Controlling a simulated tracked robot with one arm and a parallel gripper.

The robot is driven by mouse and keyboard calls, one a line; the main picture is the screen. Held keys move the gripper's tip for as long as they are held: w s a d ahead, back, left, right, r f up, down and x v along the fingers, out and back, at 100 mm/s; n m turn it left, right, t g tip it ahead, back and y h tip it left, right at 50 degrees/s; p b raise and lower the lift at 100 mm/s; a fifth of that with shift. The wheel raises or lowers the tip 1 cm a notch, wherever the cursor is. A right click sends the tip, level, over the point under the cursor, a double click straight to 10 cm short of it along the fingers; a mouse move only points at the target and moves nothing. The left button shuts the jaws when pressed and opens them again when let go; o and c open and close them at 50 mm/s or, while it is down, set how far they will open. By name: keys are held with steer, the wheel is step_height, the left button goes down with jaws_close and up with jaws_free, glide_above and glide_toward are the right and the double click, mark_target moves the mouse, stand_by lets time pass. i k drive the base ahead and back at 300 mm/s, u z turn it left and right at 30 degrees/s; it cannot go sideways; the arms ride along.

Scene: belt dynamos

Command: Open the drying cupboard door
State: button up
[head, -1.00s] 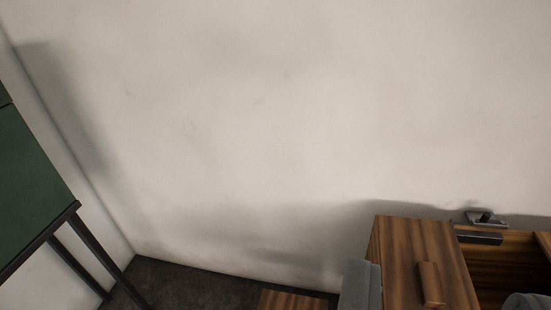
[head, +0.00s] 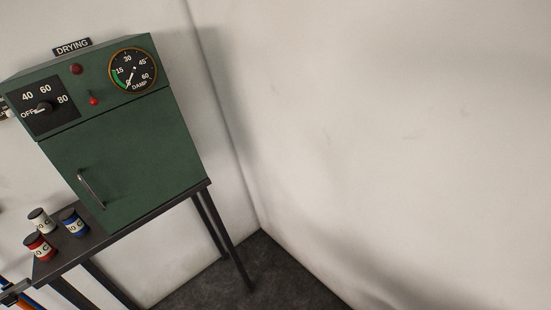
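The green drying cupboard (head: 135,120) stands on a dark stand in the left half of the head view, under a small "DRYING" sign (head: 72,47). Its door (head: 140,160) looks shut. A metal bar handle (head: 91,189) is on the door's left side. Above the door are a dial (head: 44,107) with its pointer toward OFF, a "DAMP" gauge (head: 132,71) and a red knob or lamp (head: 76,69). A small red-tipped switch (head: 93,100) sits between them. My gripper does not show in the view.
The dark stand (head: 160,213) holds three small jars left of the cupboard: white-labelled (head: 41,221), blue (head: 73,222) and red (head: 39,245). Orange and blue items (head: 22,298) show at the lower left edge. A bare wall (head: 400,130) fills the right; dark floor (head: 265,275) lies below.

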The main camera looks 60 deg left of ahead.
mark_target(125, 161)
steer(key=u, duration=3.25)
steer(key=k, duration=0.85)
steer(key=i, duration=0.85)
steer(key=z, duration=0.1)
